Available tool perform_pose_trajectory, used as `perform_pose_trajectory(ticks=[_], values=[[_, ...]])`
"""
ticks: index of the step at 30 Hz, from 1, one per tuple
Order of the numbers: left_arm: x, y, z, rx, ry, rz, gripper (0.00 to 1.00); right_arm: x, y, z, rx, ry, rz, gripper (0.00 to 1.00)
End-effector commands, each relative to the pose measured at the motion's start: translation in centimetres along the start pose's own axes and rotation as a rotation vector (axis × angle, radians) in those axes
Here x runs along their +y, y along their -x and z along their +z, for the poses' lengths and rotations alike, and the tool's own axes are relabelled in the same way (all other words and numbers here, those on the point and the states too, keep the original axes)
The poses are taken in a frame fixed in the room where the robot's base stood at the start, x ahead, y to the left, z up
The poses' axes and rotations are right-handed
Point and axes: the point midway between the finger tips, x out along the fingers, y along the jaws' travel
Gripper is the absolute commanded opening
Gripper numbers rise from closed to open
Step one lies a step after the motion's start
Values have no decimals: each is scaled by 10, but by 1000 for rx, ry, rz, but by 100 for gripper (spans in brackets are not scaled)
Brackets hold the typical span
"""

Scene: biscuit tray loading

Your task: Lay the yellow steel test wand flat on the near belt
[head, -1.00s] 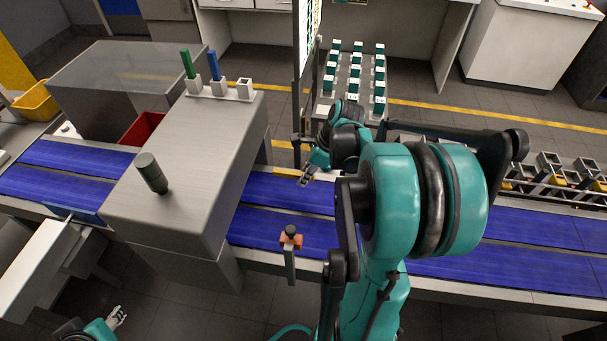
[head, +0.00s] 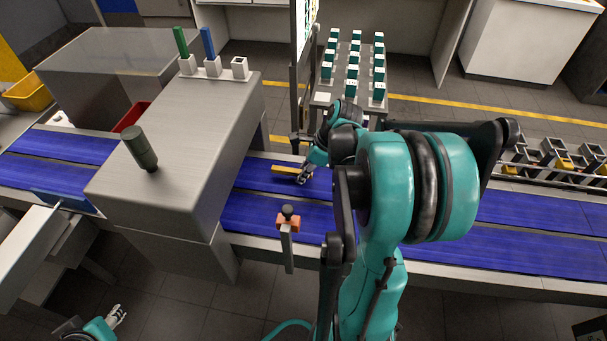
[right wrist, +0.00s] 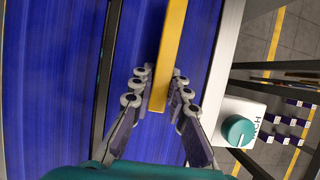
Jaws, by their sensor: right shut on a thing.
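The yellow test wand (head: 285,169) is a straight bar, held by my right gripper (head: 303,178) over the far belt (head: 255,182), roughly along the belt's length. In the right wrist view the wand (right wrist: 171,48) sits between the fingers of the gripper (right wrist: 161,88), which are shut on it near one end. A gap between wand and belt is hard to judge. The near belt (head: 255,215) is the blue strip closer to me, with nothing on its visible part beside the detector. My left gripper (head: 118,315) is low at the left, too small to read.
The steel detector housing (head: 180,140) spans the belts on the left. On it are a dark green beacon (head: 140,148) and a holder (head: 212,68) with green and blue wands and one empty socket. An orange-topped post (head: 288,220) stands at the near belt's front edge.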

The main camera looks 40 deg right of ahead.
Motion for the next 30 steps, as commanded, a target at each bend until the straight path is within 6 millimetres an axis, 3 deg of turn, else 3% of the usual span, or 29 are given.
perform_pose_trajectory(ticks=[1,5,6,9,30], values=[[0,-4,3,0,0,0,40,10,-12,-9,23,5,16,0],[0,-5,3,0,0,0,40,10,-12,-9,23,6,16,0],[0,-5,3,0,0,0,40,10,-12,-9,23,6,16,18],[0,-5,4,0,0,0,40,10,-13,-9,23,7,16,40],[0,-3,2,0,0,0,40,7,-8,-8,19,3,10,40]])
